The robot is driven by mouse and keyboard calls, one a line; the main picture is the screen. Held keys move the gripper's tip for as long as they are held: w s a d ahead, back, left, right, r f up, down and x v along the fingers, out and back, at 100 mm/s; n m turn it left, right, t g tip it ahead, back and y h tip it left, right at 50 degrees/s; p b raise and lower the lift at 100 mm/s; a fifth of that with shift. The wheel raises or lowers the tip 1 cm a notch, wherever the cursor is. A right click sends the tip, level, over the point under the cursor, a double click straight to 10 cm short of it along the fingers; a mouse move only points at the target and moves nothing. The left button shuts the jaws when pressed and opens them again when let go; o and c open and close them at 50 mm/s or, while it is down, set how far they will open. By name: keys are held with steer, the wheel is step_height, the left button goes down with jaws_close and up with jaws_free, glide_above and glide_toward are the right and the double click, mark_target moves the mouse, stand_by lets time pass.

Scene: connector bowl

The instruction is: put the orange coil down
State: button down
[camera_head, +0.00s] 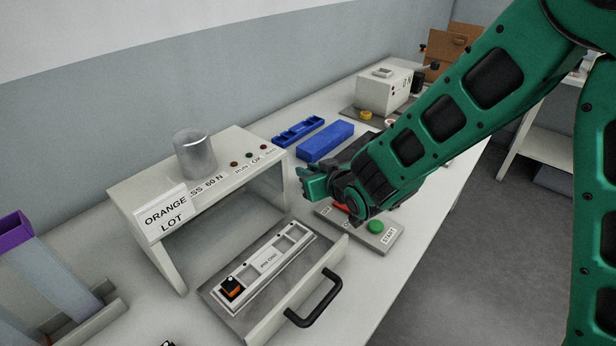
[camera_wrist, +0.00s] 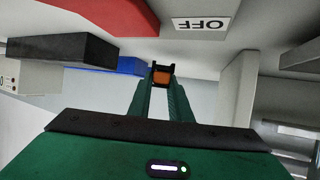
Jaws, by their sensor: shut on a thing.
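My gripper (camera_head: 308,182) is at the right of the press station, above the bench near the control box. In the wrist view its two green fingers (camera_wrist: 162,88) are shut on the orange coil (camera_wrist: 162,77), an orange block with a dark frame, held at the fingertips. In the head view I cannot make out the held coil. A black and orange part (camera_head: 232,288) sits in the near-left pocket of the light fixture (camera_head: 266,262) on the pulled-out drawer; the other pockets look empty.
The press station (camera_head: 200,170) carries an "ORANGE LOT" card (camera_head: 165,214) and a clear cylinder (camera_head: 194,155). The drawer's black handle (camera_head: 318,300) juts forward. A control box with a green button (camera_head: 376,227) is below my arm. Blue trays (camera_head: 325,141) lie behind my gripper.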

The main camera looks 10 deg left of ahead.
steer(key=shift+f, duration=0.95)
steer(key=c, duration=1.6)
jaws_free()
steer(key=shift+f, duration=0.1)
